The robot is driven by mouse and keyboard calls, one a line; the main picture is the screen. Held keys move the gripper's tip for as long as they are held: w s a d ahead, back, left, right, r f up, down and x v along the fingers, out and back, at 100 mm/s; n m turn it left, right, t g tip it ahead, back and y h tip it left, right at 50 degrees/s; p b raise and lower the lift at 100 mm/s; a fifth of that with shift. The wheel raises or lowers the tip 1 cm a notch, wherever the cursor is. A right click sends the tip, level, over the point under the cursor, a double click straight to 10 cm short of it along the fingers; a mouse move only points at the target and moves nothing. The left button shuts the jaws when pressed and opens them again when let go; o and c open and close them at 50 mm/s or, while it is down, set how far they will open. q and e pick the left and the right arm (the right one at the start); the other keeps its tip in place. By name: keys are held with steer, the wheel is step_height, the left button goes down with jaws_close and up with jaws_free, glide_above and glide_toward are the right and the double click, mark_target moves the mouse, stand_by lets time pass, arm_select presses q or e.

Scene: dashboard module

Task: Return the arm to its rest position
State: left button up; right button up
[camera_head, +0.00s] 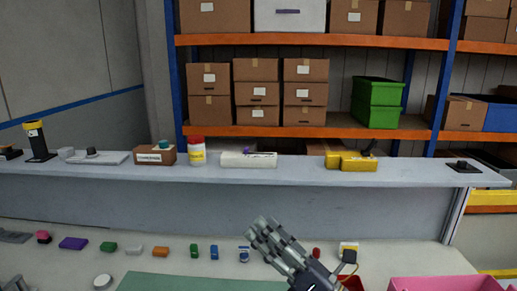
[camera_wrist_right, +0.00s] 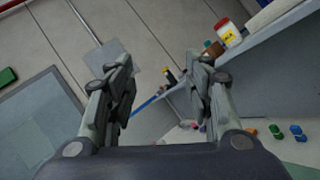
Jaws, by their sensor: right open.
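My right gripper (camera_head: 264,236) is raised over the workbench, near the middle of the head view and in front of the ledge. In the right wrist view its two fingers (camera_wrist_right: 160,88) stand apart with nothing between them. My left gripper does not clearly show in the head view.
A ledge (camera_head: 310,176) with boxes, a red-capped jar (camera_head: 197,151) and a yellow case (camera_head: 358,163) runs behind the bench. Small coloured parts lie in a row on the bench. A green mat (camera_head: 195,283) and a pink bin (camera_head: 445,284) are in front. Shelves stand behind.

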steer(key=d+f+m+t+h, duration=0.3)
steer(key=d+f+m+h, duration=1.2)
steer(key=m, duration=0.9)
steer(key=s+d+f+m+g+h, duration=0.3)
steer(key=s+d+f+m+g, duration=0.15)
steer(key=f, duration=0.35)
steer(key=s+f+m+g, duration=0.4)
steer(key=s+f+g, duration=0.15)
steer(key=s, duration=0.55)
steer(key=s+f+m+g, duration=0.4)
steer(key=s+f, duration=0.3)
steer(key=s, duration=0.4)
step_height(320, 180, down, 33)
steer(key=s+g+b, duration=0.2)
steer(key=s+b, duration=0.1)
steer(key=b, duration=0.3)
steer(key=s+d+f+g+b, duration=0.1)
steer(key=s+f+b, duration=0.3)
steer(key=s+f, duration=1.2)
step_height(320, 180, down, 3)
steer(key=shift+d+f+y, duration=0.1)
steer(key=shift+d+y, duration=0.2)
steer(key=shift+d, duration=0.3)
